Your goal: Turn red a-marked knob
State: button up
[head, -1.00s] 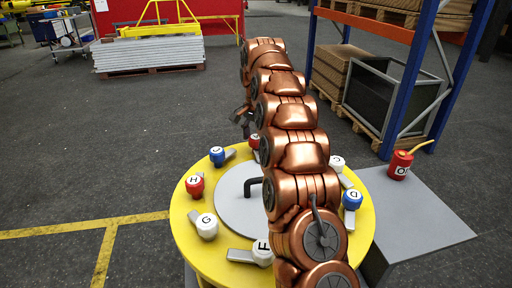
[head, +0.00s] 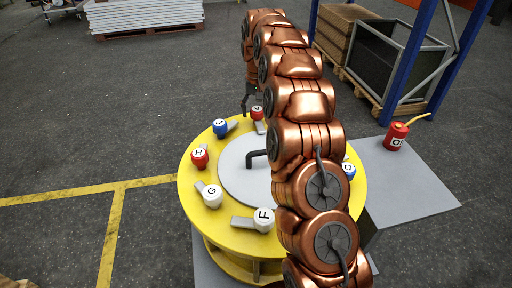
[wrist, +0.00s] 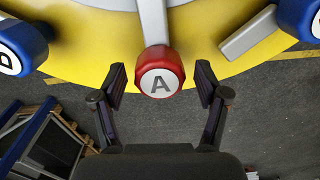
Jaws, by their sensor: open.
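The red A-marked knob (wrist: 161,73) is near the middle of the wrist view, with its grey lever pointing up in the picture. In the head view the red knob (head: 257,112) shows at the far edge of the yellow round table (head: 235,237). My gripper (wrist: 161,88) is open, with one finger on each side of the knob and visible gaps between. In the head view my gripper (head: 247,104) is at the table's far edge, partly hidden by my copper arm. Whether the fingers are down at the knob's height is hard to tell.
Blue knobs flank the A knob in the wrist view, one at the right (wrist: 303,18). White G (head: 212,196) and F (head: 264,219) knobs and a red H knob (head: 200,158) stand around the table. A red can (head: 396,137) is on the grey side table (head: 410,190).

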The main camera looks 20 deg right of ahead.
aim_at(257, 108)
jog(key=n+p, duration=0.2)
jog(key=p, duration=0.1)
jog(key=n+p, duration=0.1)
jog(key=n, duration=0.1)
jog(key=shift+s+r, duration=0.1)
jog(key=shift+r, duration=0.15)
jog(key=n+p, duration=0.2)
jog(key=p, duration=0.2)
jog(key=shift+n, duration=0.4)
jog(key=n+p, duration=0.1)
jog(key=p, duration=0.1)
jog(key=shift+n+p, duration=0.4)
jog(key=shift+f+b, duration=0.1)
jog(key=shift+b, duration=0.25)
notch_tip(257, 108, up, 7)
jog(key=b, duration=0.3)
jog(key=shift+a+r, duration=0.1)
jog(key=shift+r, duration=0.15)
jog(key=shift+s+a+r, duration=0.25)
jog(key=shift+s+a, duration=0.1)
jog(key=s+a+m+b, duration=0.1)
jog(key=s+a+b, duration=0.2)
jog(key=s, duration=1)
jog(key=s+a+m+g+b, duration=0.1)
jog(key=s+a+b, duration=0.2)
jog(key=s+a, duration=0.5)
jog(key=s, duration=0.6)
jog(key=shift+a+r+b, duration=0.3)
jog(key=shift+a, duration=0.05)
jog(key=shift+s, duration=0.15)
